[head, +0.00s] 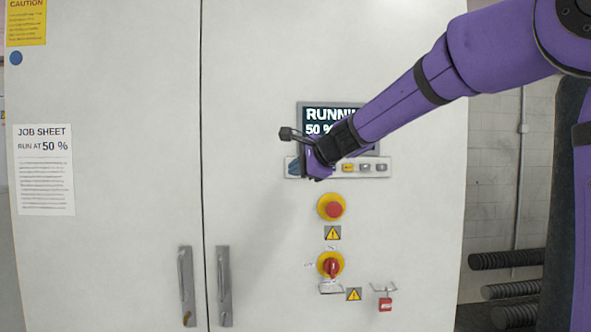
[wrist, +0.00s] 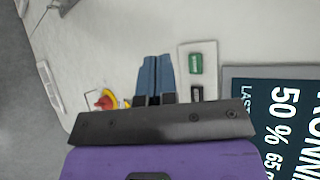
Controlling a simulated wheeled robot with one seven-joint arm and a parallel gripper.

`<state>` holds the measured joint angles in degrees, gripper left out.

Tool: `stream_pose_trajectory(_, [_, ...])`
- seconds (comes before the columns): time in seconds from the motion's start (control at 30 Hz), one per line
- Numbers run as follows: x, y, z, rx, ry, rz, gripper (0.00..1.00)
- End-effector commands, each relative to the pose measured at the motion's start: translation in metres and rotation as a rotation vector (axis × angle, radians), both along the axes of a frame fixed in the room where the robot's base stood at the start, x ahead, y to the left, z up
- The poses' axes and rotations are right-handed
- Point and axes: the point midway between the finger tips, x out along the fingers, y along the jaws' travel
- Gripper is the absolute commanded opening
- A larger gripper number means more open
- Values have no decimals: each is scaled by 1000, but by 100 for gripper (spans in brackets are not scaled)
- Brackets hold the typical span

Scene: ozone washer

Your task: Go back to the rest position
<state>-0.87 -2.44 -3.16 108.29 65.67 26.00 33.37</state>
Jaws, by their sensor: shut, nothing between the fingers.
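My purple arm reaches in from the upper right of the head view to the front of a white ozone washer cabinet (head: 260,120). My gripper (head: 292,168) is at the left end of the button panel (head: 382,168), just below the display (head: 318,115). In the wrist view the blue fingers of my gripper (wrist: 156,80) are together with nothing between them. A green button (wrist: 195,63) and a dark button (wrist: 196,94) show beside the fingertips. The display reads RUNNING, partly hidden by my arm, and 50 %. I cannot tell whether the fingertips touch the panel.
A red emergency stop (head: 333,209) and a red rotary switch (head: 331,267) are below the panel. A red padlock (head: 385,304) hangs lower right. Two door handles (head: 186,285) (head: 224,285) stand lower left. A job sheet (head: 44,170) reads RUN AT 50 %. Black hoses (head: 510,290) lie at right.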

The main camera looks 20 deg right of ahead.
Motion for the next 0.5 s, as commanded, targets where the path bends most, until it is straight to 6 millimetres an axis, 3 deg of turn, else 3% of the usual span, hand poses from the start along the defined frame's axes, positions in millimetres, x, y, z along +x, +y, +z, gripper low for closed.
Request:
stream_pose_trajectory(0.33, [-4, 0, 0, -13, -1, 9, 0])
stream_pose_trajectory(0.43, [-22, 3, -1, -75, -5, 52, 0])
stream_pose_trajectory(0.5, [-46, 6, -4, -155, -9, 109, 0])
